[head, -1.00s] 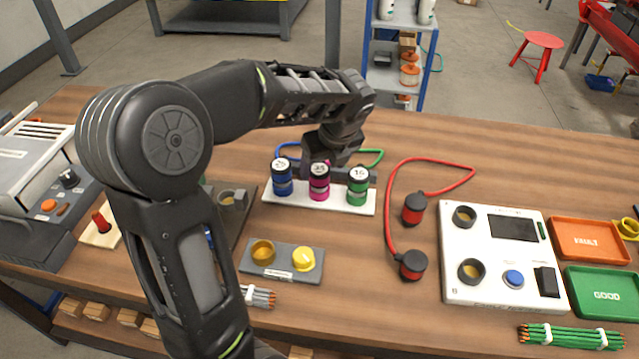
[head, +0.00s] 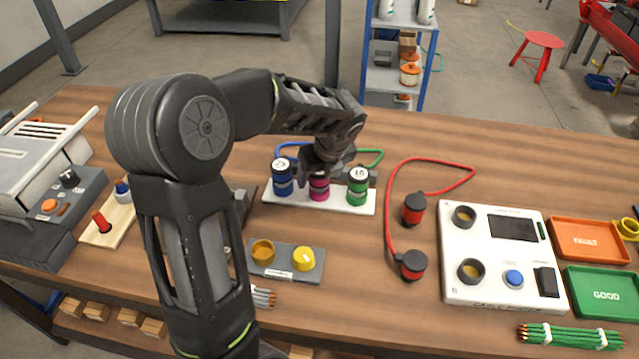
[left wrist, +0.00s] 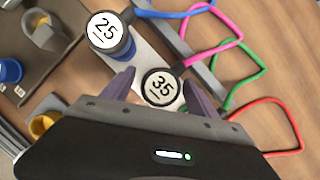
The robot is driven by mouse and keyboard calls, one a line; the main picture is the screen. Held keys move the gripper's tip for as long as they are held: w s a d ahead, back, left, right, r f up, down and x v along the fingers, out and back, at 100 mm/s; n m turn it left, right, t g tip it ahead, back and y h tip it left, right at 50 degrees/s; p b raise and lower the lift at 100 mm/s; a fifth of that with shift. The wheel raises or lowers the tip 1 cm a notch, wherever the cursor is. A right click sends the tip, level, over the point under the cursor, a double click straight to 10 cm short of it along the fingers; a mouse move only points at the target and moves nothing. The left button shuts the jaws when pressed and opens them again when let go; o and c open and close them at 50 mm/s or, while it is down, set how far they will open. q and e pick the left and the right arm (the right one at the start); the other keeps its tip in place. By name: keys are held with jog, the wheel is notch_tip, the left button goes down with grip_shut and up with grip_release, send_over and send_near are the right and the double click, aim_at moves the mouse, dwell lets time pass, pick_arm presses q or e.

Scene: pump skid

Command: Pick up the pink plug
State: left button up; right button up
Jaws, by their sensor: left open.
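The pink plug (head: 319,188) stands upright on a white rack (head: 342,205) between a blue plug (head: 282,178) and a green plug (head: 358,187). My left gripper (head: 318,180) is over the pink plug and hides its top in the head view. In the left wrist view the plug's cap, marked 35 (left wrist: 160,87), lies between the two open fingers (left wrist: 160,92), a finger on each side. I cannot tell whether they touch it. The blue plug's cap, marked 25 (left wrist: 104,29), is beside the left finger. My right gripper is not in view.
Red plugs (head: 413,209) on a red cable and a white tester (head: 500,258) are to the right. Cables loop behind the rack. Bare wood lies toward the back right.

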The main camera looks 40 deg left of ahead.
pick_arm(q)
jog(key=shift+c, duration=0.5)
grip_shut()
